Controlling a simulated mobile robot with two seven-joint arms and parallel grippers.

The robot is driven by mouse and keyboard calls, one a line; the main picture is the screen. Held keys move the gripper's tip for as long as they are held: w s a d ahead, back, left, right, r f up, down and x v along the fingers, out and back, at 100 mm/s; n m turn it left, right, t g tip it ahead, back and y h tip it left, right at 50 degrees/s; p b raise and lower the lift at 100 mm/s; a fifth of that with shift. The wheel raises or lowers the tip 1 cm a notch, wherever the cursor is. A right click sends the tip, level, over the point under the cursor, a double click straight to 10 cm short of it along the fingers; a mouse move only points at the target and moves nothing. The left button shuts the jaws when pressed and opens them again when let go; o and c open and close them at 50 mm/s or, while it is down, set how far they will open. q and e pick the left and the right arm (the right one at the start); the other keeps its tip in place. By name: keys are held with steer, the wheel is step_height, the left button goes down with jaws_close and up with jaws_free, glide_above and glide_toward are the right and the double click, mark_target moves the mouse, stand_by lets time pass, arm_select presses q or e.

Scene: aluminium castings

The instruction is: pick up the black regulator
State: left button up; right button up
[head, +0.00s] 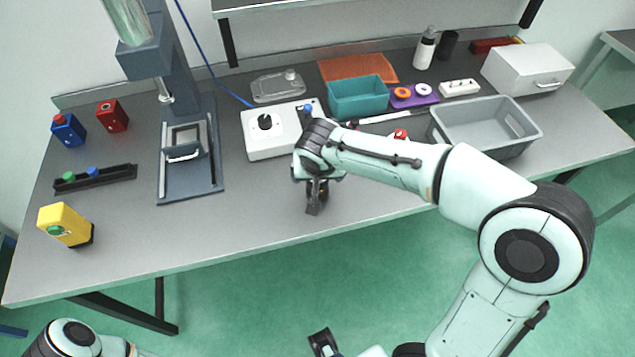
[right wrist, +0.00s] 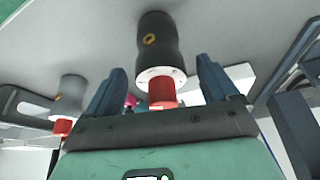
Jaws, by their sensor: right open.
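The black regulator (right wrist: 158,45) shows in the right wrist view. It has a dark body with a small yellow mark, a white collar and a red end. My right gripper (right wrist: 162,80) is open, with one blue-grey finger on each side of it. The red end faces the palm, and I see gaps between the collar and the fingers. In the head view my right gripper (head: 315,196) is low over the front of the bench, and it and the arm mostly hide the regulator.
A grey regulator (right wrist: 70,98) with a red end stands to the left in the wrist view. In the head view, a white box with a black knob (head: 280,146) is just behind my gripper. A grey bin (head: 529,142) stands right.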

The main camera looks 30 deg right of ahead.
steer(key=shift+x, duration=0.9)
steer(key=c, duration=1.2)
steer(key=shift+c, duration=0.3)
steer(key=shift+r, duration=0.15)
